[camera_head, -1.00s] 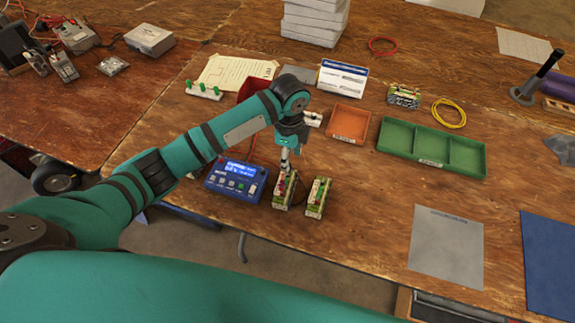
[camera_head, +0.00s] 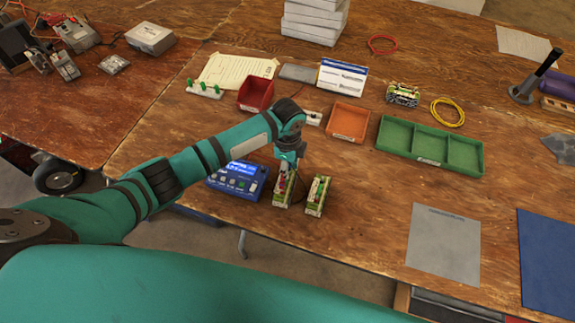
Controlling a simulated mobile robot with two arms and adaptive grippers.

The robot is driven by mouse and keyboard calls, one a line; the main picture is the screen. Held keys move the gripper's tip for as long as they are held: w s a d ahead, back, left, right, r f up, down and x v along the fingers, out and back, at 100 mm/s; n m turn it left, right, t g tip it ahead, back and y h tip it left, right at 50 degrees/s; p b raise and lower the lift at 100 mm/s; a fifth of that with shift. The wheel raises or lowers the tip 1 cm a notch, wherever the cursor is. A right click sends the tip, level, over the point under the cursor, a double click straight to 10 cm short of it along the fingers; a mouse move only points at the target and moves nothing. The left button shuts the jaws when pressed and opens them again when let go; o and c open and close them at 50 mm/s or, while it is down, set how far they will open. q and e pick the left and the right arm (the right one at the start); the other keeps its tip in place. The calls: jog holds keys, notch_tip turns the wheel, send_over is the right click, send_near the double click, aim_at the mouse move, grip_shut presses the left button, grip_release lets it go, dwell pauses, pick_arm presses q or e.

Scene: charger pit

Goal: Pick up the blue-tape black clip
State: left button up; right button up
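My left gripper (camera_head: 285,173) points down over the left one of two small green and white modules (camera_head: 282,194), beside the blue charger with a lit display (camera_head: 235,179). The gripper's fingers are small and partly hidden by my arm, so I cannot tell whether they are open or hold anything. A second similar module (camera_head: 317,195) stands just to the right. I cannot make out a black clip with blue tape; it may be too small or hidden near the gripper. My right gripper is out of view.
A red bin (camera_head: 256,94), an orange tray (camera_head: 348,122) and a green divided tray (camera_head: 430,145) lie behind. A yellow cable coil (camera_head: 448,112) and a grey mat (camera_head: 445,245) are to the right. The table between the modules and the grey mat is clear.

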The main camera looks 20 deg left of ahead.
pick_arm(q)
grip_shut()
jog(key=shift+r, duration=0.15)
notch_tip(320, 180, up, 10)
jog(key=shift+f+b, duration=0.1)
jog(key=shift+b, duration=0.5)
